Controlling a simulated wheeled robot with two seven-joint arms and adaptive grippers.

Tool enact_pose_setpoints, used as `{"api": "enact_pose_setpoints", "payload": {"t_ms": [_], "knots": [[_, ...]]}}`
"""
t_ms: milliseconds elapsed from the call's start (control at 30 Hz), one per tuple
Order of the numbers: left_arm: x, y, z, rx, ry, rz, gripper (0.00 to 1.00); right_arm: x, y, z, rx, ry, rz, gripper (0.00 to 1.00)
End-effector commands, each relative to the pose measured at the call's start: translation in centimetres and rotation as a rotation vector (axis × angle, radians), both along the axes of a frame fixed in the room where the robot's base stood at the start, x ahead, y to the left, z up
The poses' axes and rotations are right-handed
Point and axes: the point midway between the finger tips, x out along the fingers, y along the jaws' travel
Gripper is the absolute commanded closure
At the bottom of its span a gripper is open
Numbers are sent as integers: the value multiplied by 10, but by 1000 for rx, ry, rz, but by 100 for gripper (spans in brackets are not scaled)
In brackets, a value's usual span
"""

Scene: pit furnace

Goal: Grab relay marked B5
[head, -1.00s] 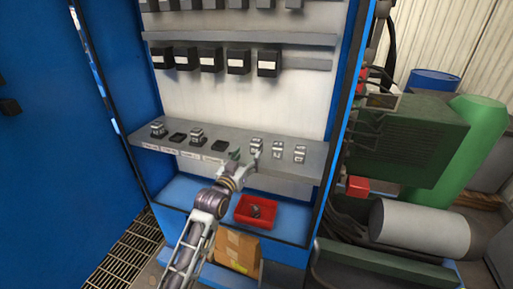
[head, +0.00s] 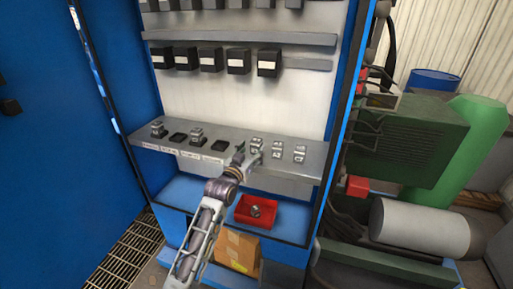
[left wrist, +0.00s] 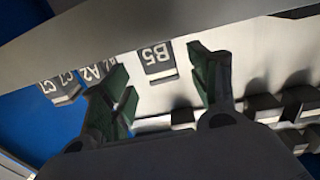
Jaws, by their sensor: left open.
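The relay marked B5 (left wrist: 157,62) is a small grey and white block whose label shows in the left wrist view, between the two green fingers of my left gripper (left wrist: 160,92). The fingers are apart, with a gap to the relay on both sides. In the head view my left gripper (head: 248,156) is at the shelf's front edge, just in front of the leftmost relay (head: 257,142) of a group of three. That label is too small to read in the head view. My right gripper is not in view.
Two relays (head: 277,147) (head: 299,153) stand right of it; A2 (left wrist: 92,72) is readable. Left on the grey shelf (head: 310,172) are two relays (head: 158,129) (head: 196,133) and black sockets (head: 178,138) (head: 220,146). A red bin (head: 240,219) below holds something grey.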

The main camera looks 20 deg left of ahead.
Motion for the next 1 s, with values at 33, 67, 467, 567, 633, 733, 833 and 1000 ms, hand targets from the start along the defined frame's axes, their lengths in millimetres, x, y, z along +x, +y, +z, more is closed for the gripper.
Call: {"api": "enact_pose_setpoints", "payload": {"t_ms": [33, 67, 467, 567, 633, 733, 833, 1000], "knots": [[1, 0, 0, 0, 0, 0, 39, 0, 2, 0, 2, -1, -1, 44], [1, 0, 0, 0, 0, 0, 39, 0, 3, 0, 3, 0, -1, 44], [31, -2, -2, -1, 0, 0, 39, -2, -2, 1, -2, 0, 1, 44], [39, -3, -2, -1, -1, 0, 39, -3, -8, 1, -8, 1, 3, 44], [44, -4, -2, -1, -1, 0, 39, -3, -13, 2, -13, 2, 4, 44], [49, -4, -2, 0, -1, 0, 39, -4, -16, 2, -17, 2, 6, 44], [51, -4, -3, 0, 0, 0, 39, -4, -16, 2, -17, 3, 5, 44], [51, -4, -3, 0, 0, 0, 39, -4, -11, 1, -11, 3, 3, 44]]}}
